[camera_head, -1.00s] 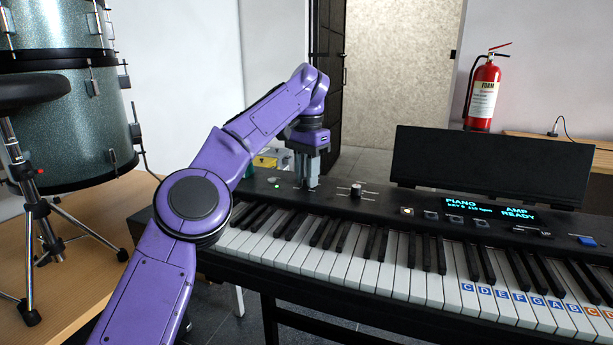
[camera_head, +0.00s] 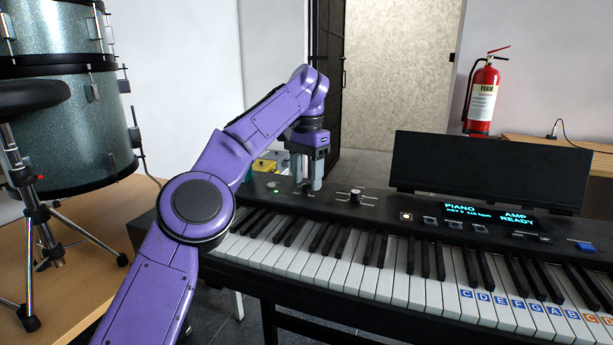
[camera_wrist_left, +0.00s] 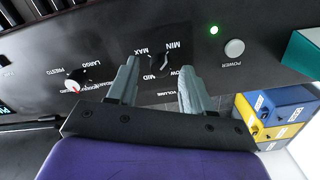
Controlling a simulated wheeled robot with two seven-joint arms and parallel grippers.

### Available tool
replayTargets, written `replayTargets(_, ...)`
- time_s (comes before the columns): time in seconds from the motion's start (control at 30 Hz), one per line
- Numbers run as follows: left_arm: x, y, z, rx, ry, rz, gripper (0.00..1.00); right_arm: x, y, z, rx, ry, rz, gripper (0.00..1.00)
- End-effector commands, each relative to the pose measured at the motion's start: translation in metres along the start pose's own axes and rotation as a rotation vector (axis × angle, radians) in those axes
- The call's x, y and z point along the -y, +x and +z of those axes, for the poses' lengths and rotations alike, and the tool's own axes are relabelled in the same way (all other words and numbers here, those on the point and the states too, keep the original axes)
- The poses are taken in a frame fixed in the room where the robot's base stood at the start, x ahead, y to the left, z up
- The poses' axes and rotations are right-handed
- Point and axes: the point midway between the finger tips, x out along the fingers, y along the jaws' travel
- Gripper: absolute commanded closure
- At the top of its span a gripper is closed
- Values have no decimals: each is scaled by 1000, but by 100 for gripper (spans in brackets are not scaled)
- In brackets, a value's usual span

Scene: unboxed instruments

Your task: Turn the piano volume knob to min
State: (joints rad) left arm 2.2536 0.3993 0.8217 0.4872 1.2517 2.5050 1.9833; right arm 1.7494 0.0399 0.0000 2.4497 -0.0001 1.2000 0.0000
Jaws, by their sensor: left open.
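The volume knob (camera_wrist_left: 161,63) is a small dark knob with a light pointer mark on the black piano panel. My left gripper (camera_head: 308,186) points down at the left end of the panel. In the left wrist view its two grey fingers (camera_wrist_left: 160,72) are open, one on each side of the knob, with a gap to it. I cannot tell how far the tips are above the panel. The black piano (camera_head: 395,222) has a lit display. My right gripper is not in view.
A tempo knob (camera_head: 356,196) is to the right of my gripper; it also shows in the left wrist view (camera_wrist_left: 76,80). A power button (camera_wrist_left: 234,48) and green light sit at the other side. A music stand (camera_head: 490,170) rises behind. Drums (camera_head: 70,130) stand left.

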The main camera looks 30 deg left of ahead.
Motion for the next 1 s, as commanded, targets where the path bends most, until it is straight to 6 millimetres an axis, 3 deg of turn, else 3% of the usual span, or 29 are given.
replayTargets(0.03, 0, -21, 0, -2, 0, -2, 50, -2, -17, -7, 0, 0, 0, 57)
replayTargets(0.1, 0, -40, 0, -2, -1, -1, 50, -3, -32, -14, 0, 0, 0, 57)
replayTargets(0.33, -1, -86, 0, 0, 1, 0, 50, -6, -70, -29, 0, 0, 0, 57)
replayTargets(0.5, -1, -96, 0, 1, 1, 0, 50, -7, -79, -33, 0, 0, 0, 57)
replayTargets(1.0, -1, -94, 0, 0, 1, 0, 50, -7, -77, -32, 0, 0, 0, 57)
